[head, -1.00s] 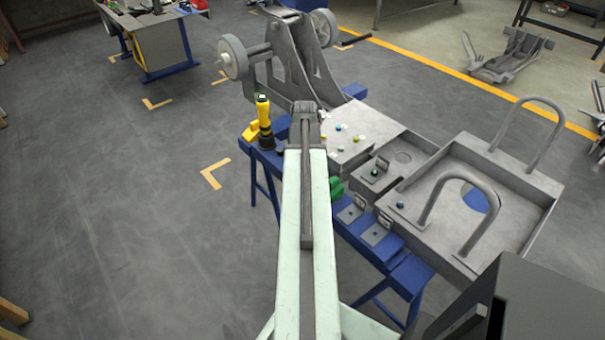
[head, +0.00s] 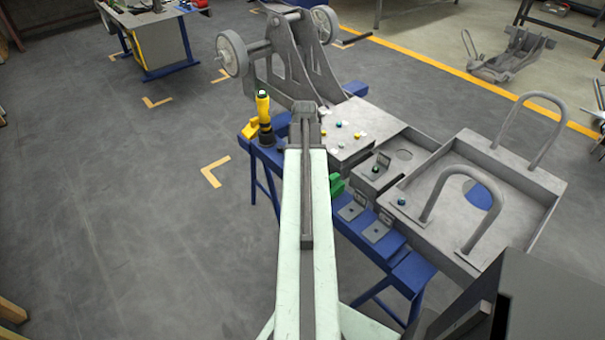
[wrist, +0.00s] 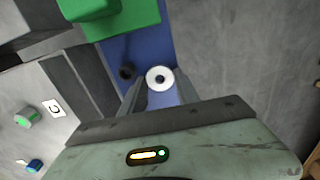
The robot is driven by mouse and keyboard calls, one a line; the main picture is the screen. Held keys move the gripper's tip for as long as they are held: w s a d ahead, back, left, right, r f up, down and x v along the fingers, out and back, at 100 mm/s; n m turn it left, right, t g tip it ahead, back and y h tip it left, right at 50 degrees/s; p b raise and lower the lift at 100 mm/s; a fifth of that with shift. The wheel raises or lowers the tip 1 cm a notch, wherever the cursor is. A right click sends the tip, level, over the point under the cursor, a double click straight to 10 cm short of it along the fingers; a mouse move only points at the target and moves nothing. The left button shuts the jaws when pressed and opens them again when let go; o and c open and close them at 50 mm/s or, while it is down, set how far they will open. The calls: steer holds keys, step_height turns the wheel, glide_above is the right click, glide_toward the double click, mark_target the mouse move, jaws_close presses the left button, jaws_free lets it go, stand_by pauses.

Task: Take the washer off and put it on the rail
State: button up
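A white washer (wrist: 148,79) with a dark centre shows in the wrist view, over a blue surface. My gripper (wrist: 160,80) has its two grey fingers spread, one on each side of the washer. I cannot tell whether they touch it. In the head view my arm covers the washer and the gripper. The blue rail (head: 338,224) runs along the near side of the bench in the head view, and a blue part (wrist: 150,45) shows beneath the washer in the wrist view.
Green blocks (wrist: 125,20) lie beyond the washer in the wrist view. A grey plate (head: 345,150) carries coloured knobs and white tags. A yellow-handled tool (head: 263,108) stands left of my arm. A grey tray (head: 430,235) with tall handles is at right. Floor at left is open.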

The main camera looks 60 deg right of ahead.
steer(key=o, duration=0.4)
steer(key=shift+o, duration=0.2)
step_height(320, 180, up, 8)
steer(key=p, duration=0.8)
steer(key=shift+f, duration=0.1)
